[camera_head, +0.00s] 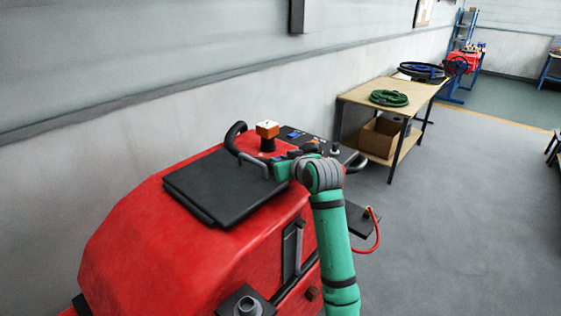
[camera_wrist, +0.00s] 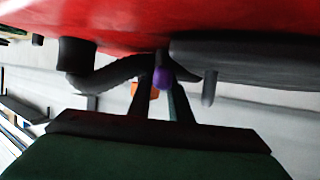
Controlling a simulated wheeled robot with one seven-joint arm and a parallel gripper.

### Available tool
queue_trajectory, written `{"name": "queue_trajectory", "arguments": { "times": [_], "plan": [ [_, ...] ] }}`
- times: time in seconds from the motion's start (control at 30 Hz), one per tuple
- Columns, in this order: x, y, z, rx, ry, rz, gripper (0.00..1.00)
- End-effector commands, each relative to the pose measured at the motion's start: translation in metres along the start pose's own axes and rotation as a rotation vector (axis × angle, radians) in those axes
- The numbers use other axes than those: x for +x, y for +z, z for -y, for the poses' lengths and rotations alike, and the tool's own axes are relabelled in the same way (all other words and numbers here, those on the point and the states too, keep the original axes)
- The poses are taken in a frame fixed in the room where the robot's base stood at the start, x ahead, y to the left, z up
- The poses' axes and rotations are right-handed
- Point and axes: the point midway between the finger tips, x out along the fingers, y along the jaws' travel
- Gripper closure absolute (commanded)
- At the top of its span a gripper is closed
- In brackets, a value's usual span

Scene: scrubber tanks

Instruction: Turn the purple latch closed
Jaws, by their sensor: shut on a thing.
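The purple latch (camera_wrist: 163,77) shows as a small purple end in the wrist view, just under the red machine body. The two dark fingers of my gripper (camera_wrist: 161,92) close in around it and are shut on it. In the head view my gripper (camera_head: 283,168) reaches the top of the red scrubber machine (camera_head: 130,220), beside its black lid (camera_head: 215,183). The latch is hidden there behind my arm and gripper. I cannot tell the latch's angle.
An orange-topped knob (camera_head: 267,130) and black handle (camera_head: 233,135) stand near my gripper. A dark hose (camera_wrist: 110,75) runs left of the fingers in the wrist view. A wooden table (camera_head: 365,95) with a green coiled hose (camera_head: 389,98) stands behind.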

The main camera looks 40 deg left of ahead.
Motion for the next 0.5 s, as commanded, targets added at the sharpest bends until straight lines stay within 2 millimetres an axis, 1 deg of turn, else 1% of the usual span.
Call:
{"name": "queue_trajectory", "arguments": {
  "times": [0.03, 0.2, 0.5],
  "plan": [
    [-0.0001, -0.0004, 0.0028, 0.01, 0.028, -0.002, 1.0],
    [0.0, -0.0005, 0.0036, 0.055, 0.136, -0.001, 1.0],
    [0.0003, -0.0006, 0.0044, 0.109, 0.264, -0.001, 1.0]
  ]
}}
